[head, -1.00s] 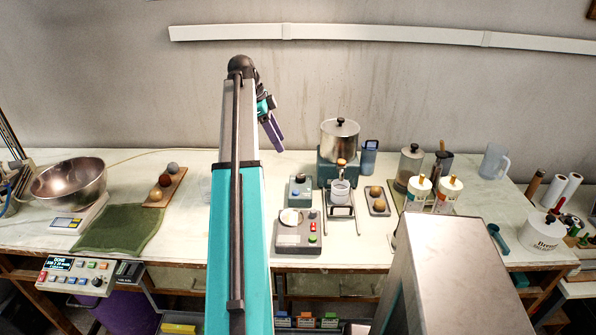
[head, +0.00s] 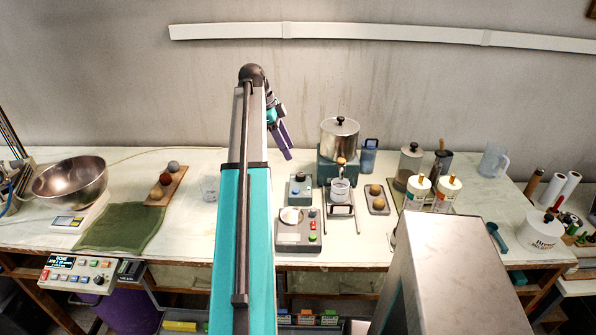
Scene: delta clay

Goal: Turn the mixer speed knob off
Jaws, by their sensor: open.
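I cannot tell for certain which control is the mixer speed knob. A small teal box (head: 300,190) with a dark knob (head: 300,177) on top stands mid-table, left of a steel pot (head: 339,140) on a teal base (head: 328,172). A grey control box (head: 298,241) with a pale round dish and red and green buttons sits in front of it. My gripper (head: 287,155) with purple fingers hangs behind and above the small teal box, apart from everything. It is open and seen edge-on, with nothing visible in it.
A control panel (head: 78,274) with a black knob hangs at the table's front left. A steel bowl (head: 70,182), green cloth (head: 120,228) and board with balls (head: 167,186) stand left. Jars (head: 445,194) and a jug (head: 494,160) stand right. A wire stand (head: 339,211) with a cup is beside the teal box.

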